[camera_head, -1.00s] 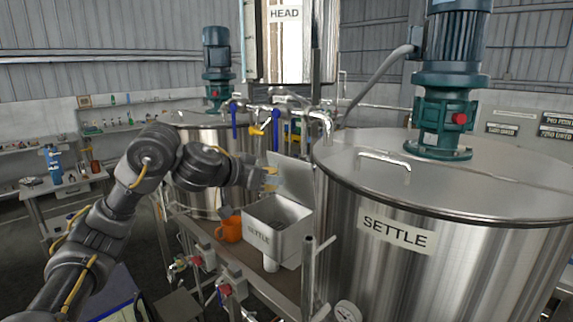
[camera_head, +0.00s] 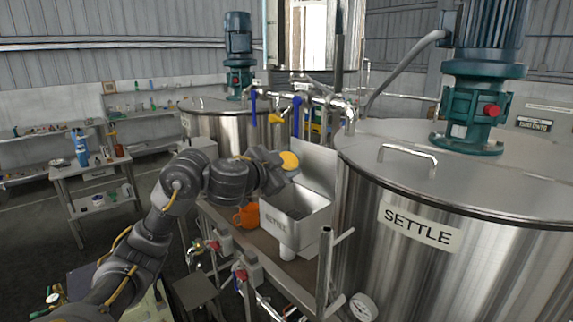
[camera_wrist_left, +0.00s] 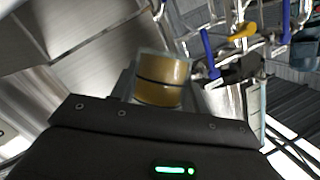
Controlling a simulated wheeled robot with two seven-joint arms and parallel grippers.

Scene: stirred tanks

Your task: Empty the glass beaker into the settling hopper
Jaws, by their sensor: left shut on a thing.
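The left wrist view shows the beaker (camera_wrist_left: 163,80) with amber contents and a dark band, between the fingers. In the head view the beaker shows as a small rounded yellow patch; I cannot tell its exact tilt. My right gripper is not in view.
A large steel tank (camera_head: 455,245) labelled SETTLE stands close on the right. An orange mug (camera_head: 247,216) sits on the bench left of the hopper. Pipes with blue handles (camera_head: 253,108) run behind. A vertical post (camera_head: 326,265) rises in front.

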